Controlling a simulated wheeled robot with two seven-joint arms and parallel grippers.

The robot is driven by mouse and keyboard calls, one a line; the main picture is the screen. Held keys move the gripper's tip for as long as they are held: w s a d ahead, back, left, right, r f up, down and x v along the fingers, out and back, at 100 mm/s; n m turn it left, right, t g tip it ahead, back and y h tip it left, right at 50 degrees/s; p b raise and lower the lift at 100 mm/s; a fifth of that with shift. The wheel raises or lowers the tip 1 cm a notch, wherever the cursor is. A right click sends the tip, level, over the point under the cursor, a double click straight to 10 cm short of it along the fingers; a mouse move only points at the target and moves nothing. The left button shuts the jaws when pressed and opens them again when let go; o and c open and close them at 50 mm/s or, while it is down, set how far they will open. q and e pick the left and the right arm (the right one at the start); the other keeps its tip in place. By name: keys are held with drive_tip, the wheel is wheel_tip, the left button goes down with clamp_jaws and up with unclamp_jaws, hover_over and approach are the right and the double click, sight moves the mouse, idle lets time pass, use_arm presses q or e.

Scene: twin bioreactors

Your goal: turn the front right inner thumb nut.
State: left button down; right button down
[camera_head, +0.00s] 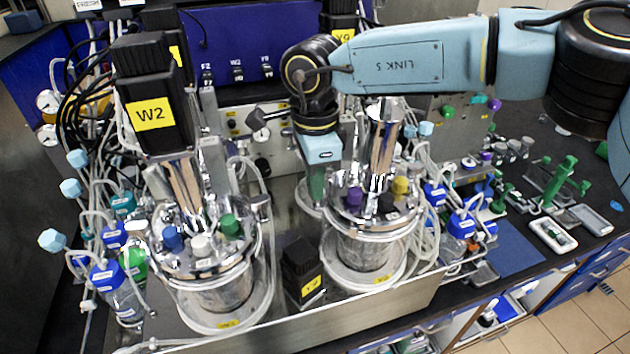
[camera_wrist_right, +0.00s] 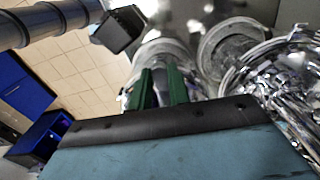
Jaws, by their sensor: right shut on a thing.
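The right bioreactor vessel (camera_head: 362,250) has a shiny metal head plate with purple, black and yellow caps. My right gripper (camera_head: 317,193) comes down from above at the inner left edge of this head plate. Its green fingers also show in the wrist view (camera_wrist_right: 162,88), with a narrow gap between them. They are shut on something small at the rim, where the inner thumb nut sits. The nut itself is hidden by the fingers and too small to make out. My left gripper is out of view.
The left bioreactor (camera_head: 215,290) with its tall black W2 motor (camera_head: 150,100) stands close on the left. A small black box (camera_head: 301,265) sits between the vessels. Tubing and blue-capped bottles (camera_head: 460,226) crowd the right side. A blue mat (camera_head: 515,247) lies farther right.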

drive_tip(key=n+b, duration=0.2)
drive_tip(key=n, duration=0.1)
drive_tip(key=shift+f+n, duration=0.1)
drive_tip(key=shift+n, duration=0.2)
drive_tip(key=n+b, duration=0.1)
drive_tip(key=n, duration=0.1)
drive_tip(key=n+b, duration=0.1)
drive_tip(key=n, duration=0.1)
drive_tip(key=shift+s+d+n, duration=0.15)
drive_tip(key=shift+n, duration=0.15)
drive_tip(key=n+b, duration=0.1)
drive_tip(key=n, duration=0.3)
drive_tip(key=shift+d, duration=0.1)
drive_tip(key=shift+d+n+b, duration=0.1)
drive_tip(key=shift+n+b, duration=0.35)
drive_tip(key=shift+n, duration=1.65)
drive_tip(key=c, duration=1.3)
unclamp_jaws()
drive_tip(key=shift+s, duration=0.1)
drive_tip(key=shift+r, duration=0.2)
